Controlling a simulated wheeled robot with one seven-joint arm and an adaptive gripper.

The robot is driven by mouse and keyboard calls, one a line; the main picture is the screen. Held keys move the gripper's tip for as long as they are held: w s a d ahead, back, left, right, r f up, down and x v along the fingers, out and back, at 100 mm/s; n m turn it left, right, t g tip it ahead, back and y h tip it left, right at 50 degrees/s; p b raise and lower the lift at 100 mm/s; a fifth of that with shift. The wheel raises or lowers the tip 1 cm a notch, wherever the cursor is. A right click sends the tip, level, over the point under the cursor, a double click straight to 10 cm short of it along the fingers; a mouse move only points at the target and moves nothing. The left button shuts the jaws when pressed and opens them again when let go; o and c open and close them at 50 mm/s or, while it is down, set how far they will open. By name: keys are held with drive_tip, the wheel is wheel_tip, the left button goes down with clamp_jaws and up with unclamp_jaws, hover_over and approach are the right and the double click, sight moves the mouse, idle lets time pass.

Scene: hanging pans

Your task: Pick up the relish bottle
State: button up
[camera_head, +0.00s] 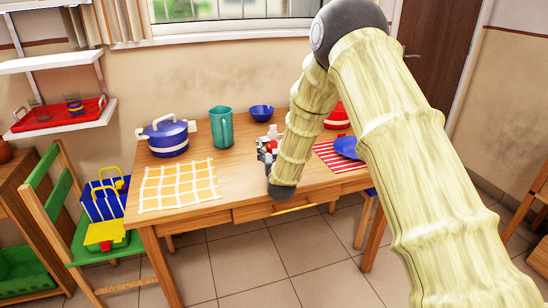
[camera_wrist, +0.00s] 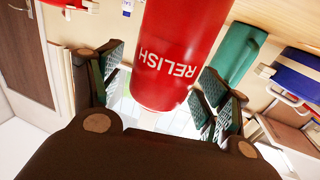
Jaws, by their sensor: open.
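The relish bottle (camera_wrist: 172,50) is red with white "RELISH" lettering, upside down in the wrist view. It fills the top middle of that view, between the two fingers of my gripper (camera_wrist: 160,80). The fingers are open, one on each side, with a visible gap at least near the bottle's lower edge; contact cannot be told. In the head view my gripper (camera_head: 265,151) is low over the middle of the wooden table, beside a small red patch (camera_head: 272,146) that seems to be the bottle, mostly hidden by my arm.
A teal pitcher (camera_head: 222,128), blue pot (camera_head: 167,137) and blue bowl (camera_head: 261,112) stand behind and left on the table (camera_head: 235,190). A yellow checked cloth (camera_head: 178,186) lies front left.

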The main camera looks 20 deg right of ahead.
drive_tip(key=shift+w, duration=0.1)
drive_tip(key=c, duration=1.3)
drive_tip(key=shift+o, duration=0.2)
drive_tip(key=shift+r, duration=0.1)
